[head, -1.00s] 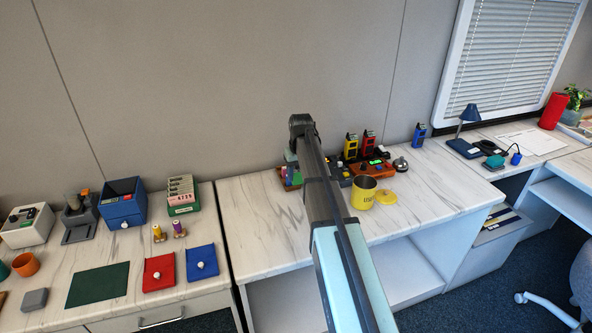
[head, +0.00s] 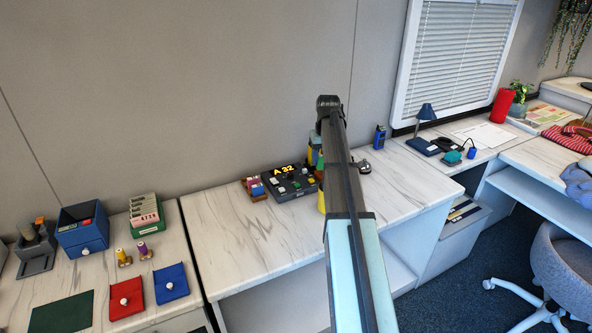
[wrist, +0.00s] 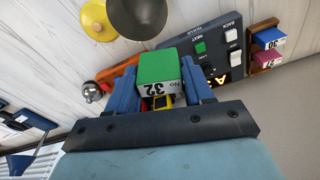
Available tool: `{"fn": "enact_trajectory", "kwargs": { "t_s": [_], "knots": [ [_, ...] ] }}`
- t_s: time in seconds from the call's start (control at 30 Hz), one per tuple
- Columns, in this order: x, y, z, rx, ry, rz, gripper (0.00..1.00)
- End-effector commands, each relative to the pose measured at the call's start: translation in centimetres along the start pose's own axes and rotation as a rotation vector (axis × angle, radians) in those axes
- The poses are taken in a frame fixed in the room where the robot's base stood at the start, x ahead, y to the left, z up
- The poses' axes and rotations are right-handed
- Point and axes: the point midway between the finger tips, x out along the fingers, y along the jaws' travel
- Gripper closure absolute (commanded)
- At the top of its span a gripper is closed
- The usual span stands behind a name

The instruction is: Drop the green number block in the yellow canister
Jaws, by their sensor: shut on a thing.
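The green number block (wrist: 157,68), labelled "No 32", sits between the blue fingers of my gripper (wrist: 160,80) in the wrist view. My gripper is shut on it. The yellow canister shows in the wrist view as a dark round opening (wrist: 138,14) at the top edge, above the block in the picture and apart from it. Its yellow lid (wrist: 95,20) lies beside it. In the head view, my arm hides the gripper, the block and most of the canister; only a yellow sliver (head: 321,200) shows left of the arm.
A dark console (head: 287,181) with a lit "A 32" display stands on the middle bench. A wooden rack (wrist: 266,48) with blue and magenta blocks stands beside it. A silver bell (wrist: 92,91) is near the orange device (wrist: 117,70). The bench's left front is clear.

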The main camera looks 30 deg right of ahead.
Motion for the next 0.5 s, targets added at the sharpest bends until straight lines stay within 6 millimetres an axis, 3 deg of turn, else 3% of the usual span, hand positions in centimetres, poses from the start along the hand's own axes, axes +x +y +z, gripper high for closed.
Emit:
{"fn": "enact_trajectory", "kwargs": {
  "t_s": [0.1,0.23,0.3,0.5],
  "knots": [
    [-1.8,2.9,0.5,0.027,0.001,0.003,0.78],
    [-3.7,5.0,1.2,0.016,0.001,0.002,0.78],
    [-4.5,4.6,1.7,-0.039,0.001,-0.004,0.78],
    [-4.3,4.0,2.8,-0.176,0.0,-0.022,0.78]
  ]
}}
